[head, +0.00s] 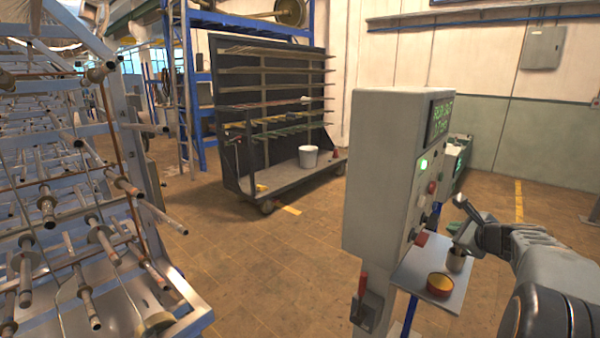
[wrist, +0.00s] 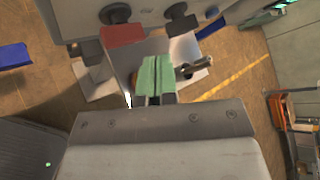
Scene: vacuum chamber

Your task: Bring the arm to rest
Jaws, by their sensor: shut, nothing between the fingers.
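My gripper (head: 455,227) is at the right of the head view, in front of the grey control cabinet (head: 385,180) and above its small side shelf (head: 455,300). In the wrist view, the green fingers of my gripper (wrist: 155,78) lie together with nothing held between them. My arm reaches in from the lower right. The fingers are close to the cabinet's row of knobs and buttons; I cannot tell whether they touch anything.
A rack of spindles (head: 80,200) fills the left. The floor between is clear.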

